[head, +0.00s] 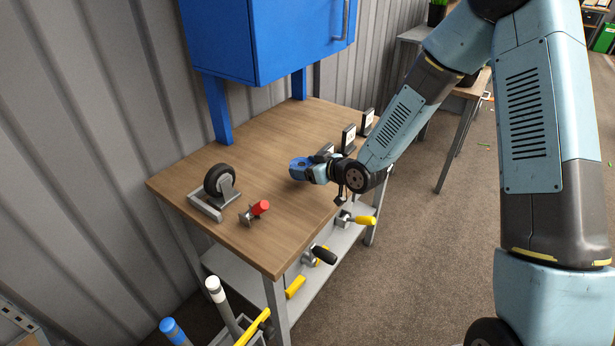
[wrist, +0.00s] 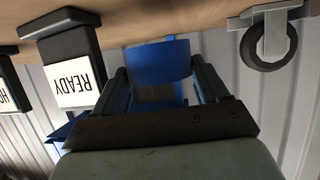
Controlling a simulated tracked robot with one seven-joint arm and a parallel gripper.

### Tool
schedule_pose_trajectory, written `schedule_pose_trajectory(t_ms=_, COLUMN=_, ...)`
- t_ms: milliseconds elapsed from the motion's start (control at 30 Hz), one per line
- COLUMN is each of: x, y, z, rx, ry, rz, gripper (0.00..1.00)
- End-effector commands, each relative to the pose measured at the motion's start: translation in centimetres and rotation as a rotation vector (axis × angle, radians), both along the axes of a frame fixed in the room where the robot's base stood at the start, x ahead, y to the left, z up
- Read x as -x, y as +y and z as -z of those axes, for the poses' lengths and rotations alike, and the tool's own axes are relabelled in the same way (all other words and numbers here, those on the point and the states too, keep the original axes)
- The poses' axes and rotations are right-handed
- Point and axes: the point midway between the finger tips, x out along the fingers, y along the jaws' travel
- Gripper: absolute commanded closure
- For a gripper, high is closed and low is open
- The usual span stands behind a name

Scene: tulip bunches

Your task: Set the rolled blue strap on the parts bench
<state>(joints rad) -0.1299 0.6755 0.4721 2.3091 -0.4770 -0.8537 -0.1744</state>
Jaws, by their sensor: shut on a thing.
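The rolled blue strap (head: 299,168) is held in my gripper (head: 310,172) over the right-middle part of the parts bench (head: 250,150), which has a brown wooden top. In the wrist view the strap (wrist: 158,62) sits between the two dark fingers, which are shut on it. The bench top (wrist: 150,20) runs along the upper edge of that view, close beyond the strap. I cannot tell whether the strap touches the bench. My gripper hides part of the strap in the head view.
A caster wheel (head: 219,180) and a red-handled clamp (head: 255,211) stand on the left part of the bench. Small sign stands (head: 348,139) line its right side; one reads READY (wrist: 76,78). Bare wood lies around the gripper's front and left.

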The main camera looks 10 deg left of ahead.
Motion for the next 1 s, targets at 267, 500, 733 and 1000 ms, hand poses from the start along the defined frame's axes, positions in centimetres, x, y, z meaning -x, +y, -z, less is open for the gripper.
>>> schedule_pose_trajectory(t_ms=267, x=0.0, y=0.0, z=3.0, rx=0.001, ry=0.004, rz=0.001, gripper=0.61)
schedule_pose_trajectory(t_ms=500, x=0.0, y=0.0, z=4.0, rx=0.0, ry=0.0, rz=0.001, gripper=0.61)
schedule_pose_trajectory(t_ms=733, x=0.0, y=0.0, z=4.1, rx=0.001, ry=0.0, rz=0.0, gripper=0.61)
schedule_pose_trajectory(t_ms=1000, x=0.0, y=0.0, z=4.2, rx=0.001, ry=0.0, rz=0.0, gripper=0.16)
